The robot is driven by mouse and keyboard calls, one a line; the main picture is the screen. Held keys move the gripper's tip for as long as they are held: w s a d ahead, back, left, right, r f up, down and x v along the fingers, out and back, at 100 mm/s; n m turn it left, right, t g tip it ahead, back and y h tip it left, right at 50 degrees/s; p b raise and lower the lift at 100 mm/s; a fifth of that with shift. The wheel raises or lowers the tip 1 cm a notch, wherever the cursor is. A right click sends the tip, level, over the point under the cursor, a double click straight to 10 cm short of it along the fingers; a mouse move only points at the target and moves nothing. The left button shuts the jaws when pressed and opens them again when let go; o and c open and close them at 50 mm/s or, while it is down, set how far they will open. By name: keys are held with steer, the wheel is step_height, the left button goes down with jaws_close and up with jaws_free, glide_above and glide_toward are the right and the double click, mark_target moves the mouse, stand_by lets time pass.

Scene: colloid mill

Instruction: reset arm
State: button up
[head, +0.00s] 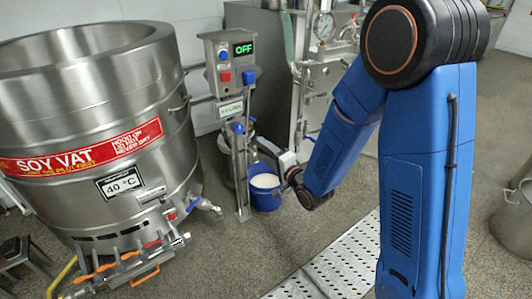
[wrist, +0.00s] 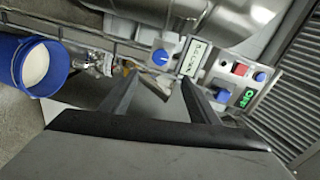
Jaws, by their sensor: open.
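My blue arm stands at the right of the head view, bent so that its forearm reaches down and left. The control panel (head: 232,62) also reads OFF in the head view.
A steel soy vat (head: 85,120) marked 40 °C fills the left. A blue bucket (head: 266,198) with whitish contents stands on the floor; the wrist view shows the bucket (wrist: 60,68) at left. A floor drain grate (head: 345,262) lies in front. A steel pot (head: 514,215) is at right.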

steer(key=s+d+r+n+g+h, duration=0.2)
steer(key=s+d+r+h, duration=0.25)
steer(key=d, duration=0.45)
steer(key=s+d+r+n+g+h, duration=0.25)
steer(key=s+d, duration=0.25)
steer(key=d, duration=0.4)
steer(key=s+d+r+n+g, duration=0.1)
steer(key=s+d, duration=0.1)
steer(key=s, duration=0.7)
steer(key=s+d+r+n+g+h, duration=0.1)
steer(key=s+d+n+g, duration=0.1)
steer(key=s, duration=0.7)
steer(key=s+d+r+n+g+h, duration=0.1)
steer(key=s+d, duration=0.3)
steer(key=s, duration=0.5)
steer(key=shift+d+r+n+g, duration=0.15)
steer(key=shift+r+n+g, duration=0.25)
steer(key=shift+n+g, duration=0.3)
